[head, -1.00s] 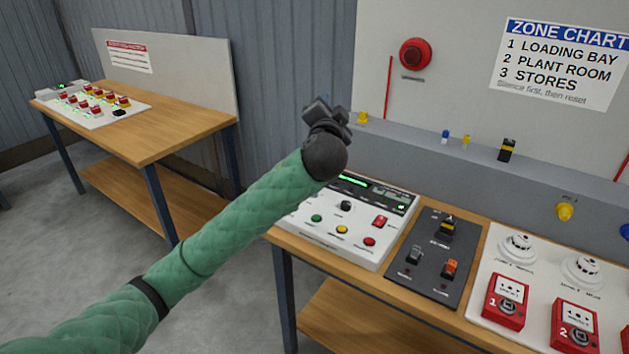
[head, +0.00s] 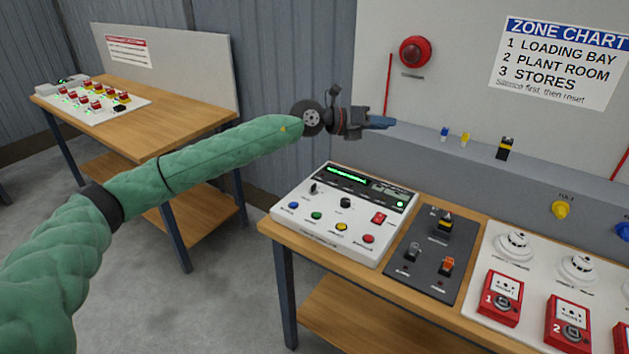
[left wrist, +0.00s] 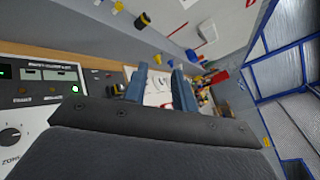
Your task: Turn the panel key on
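The white alarm panel (head: 290,216) lies on the near bench, with a lit green display, several coloured buttons and a black round knob (head: 345,203). A small dark upright control that looks like the key (head: 314,188) stands at its upper left; its setting is too small to read. My left gripper (head: 388,122) is in the air above and behind the panel, pointing right, touching nothing. In the left wrist view its two blue fingers (left wrist: 160,86) are apart with nothing between them. Part of the panel (left wrist: 30,100) shows at the left there. My right gripper is not visible.
A dark switch plate (head: 425,270) and a white board with red call points (head: 502,299) lie right of the panel. A grey ledge (head: 420,155) with small coloured parts runs behind. Another bench (head: 170,125) stands at left. The air above the panel is free.

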